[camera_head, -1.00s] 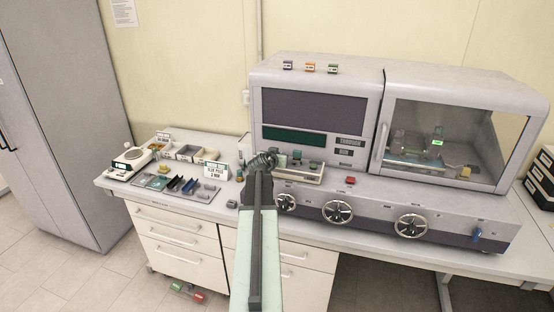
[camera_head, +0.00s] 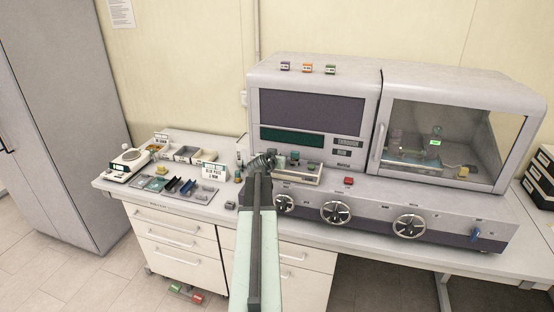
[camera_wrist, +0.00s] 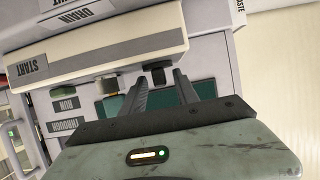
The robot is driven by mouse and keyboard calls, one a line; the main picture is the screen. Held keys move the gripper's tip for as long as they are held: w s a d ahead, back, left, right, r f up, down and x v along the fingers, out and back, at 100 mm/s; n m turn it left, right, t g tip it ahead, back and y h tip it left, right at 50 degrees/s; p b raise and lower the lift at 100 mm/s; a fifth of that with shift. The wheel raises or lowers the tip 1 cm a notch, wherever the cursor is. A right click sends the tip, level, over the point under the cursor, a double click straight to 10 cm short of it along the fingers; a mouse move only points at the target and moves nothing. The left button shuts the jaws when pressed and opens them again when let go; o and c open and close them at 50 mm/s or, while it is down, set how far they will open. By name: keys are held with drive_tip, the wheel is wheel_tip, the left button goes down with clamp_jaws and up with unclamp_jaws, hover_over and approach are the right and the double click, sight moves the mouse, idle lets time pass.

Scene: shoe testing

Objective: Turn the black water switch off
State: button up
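A small black knob (camera_wrist: 158,72), which looks like the black water switch, sits on the machine's pale control panel (camera_wrist: 110,48) in the wrist view. My gripper (camera_wrist: 163,78) is open, with its two dark fingers on either side of the knob's lower part. I cannot tell whether they touch it. In the head view, my gripper (camera_head: 262,160) is at the left end of the control panel (camera_head: 300,172) and hides the black knob.
The grey machine (camera_head: 320,78) has a glass-fronted chamber (camera_head: 445,135) and several handwheels (camera_head: 336,212) along its front. A red button (camera_head: 349,181) is right of the panel. Trays, a scale (camera_head: 127,164) and a sign (camera_head: 213,171) fill the bench to the left.

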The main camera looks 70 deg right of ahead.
drive_tip(key=p+v, duration=0.2)
drive_tip(key=v, duration=0.5)
drive_tip(key=shift+a+p, duration=0.25)
drive_tip(key=shift+p, duration=0.1)
drive_tip(key=shift+w, duration=0.1)
